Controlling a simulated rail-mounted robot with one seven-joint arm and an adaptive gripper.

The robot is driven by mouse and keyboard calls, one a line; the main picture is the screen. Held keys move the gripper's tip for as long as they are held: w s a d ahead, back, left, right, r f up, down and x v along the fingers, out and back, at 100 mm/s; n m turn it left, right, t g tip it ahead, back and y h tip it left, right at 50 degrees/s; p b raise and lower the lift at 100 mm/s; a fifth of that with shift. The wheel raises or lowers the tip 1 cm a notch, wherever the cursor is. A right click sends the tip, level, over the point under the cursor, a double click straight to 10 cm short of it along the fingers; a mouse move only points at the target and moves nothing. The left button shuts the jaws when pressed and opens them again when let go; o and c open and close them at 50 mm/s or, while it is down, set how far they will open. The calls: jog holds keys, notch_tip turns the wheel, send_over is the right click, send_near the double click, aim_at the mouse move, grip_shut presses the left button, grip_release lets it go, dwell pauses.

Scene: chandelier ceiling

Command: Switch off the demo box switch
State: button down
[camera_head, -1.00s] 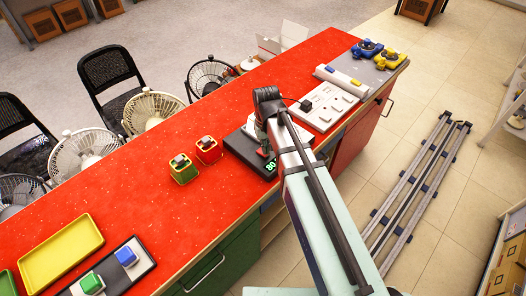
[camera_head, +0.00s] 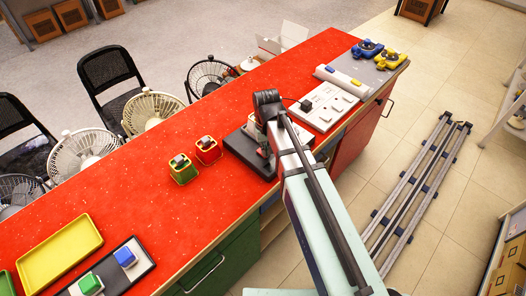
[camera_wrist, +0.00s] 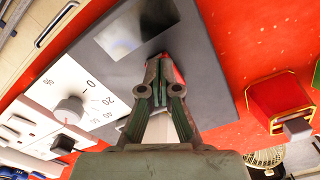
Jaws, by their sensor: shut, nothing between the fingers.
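The demo box is a dark grey slab (camera_head: 240,146) on the red counter, partly hidden by my arm in the head view. In the wrist view its grey top (camera_wrist: 205,75) fills the middle, with a blank, unlit display (camera_wrist: 122,35). A small red switch part (camera_wrist: 179,76) shows just beside my fingertips, mostly hidden behind them. My gripper (camera_wrist: 158,64) is shut and empty, its tips at or very close to the switch; I cannot tell whether they touch. In the head view my gripper (camera_head: 265,151) is over the box, mostly covered by my arm.
Red (camera_head: 208,151) and green-yellow (camera_head: 183,170) button boxes stand to the left. A yellow tray (camera_head: 60,252) is further left. Fans and chairs line the far side.

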jog(key=shift+r+p, duration=2.55)
jog(key=shift+r, duration=0.9)
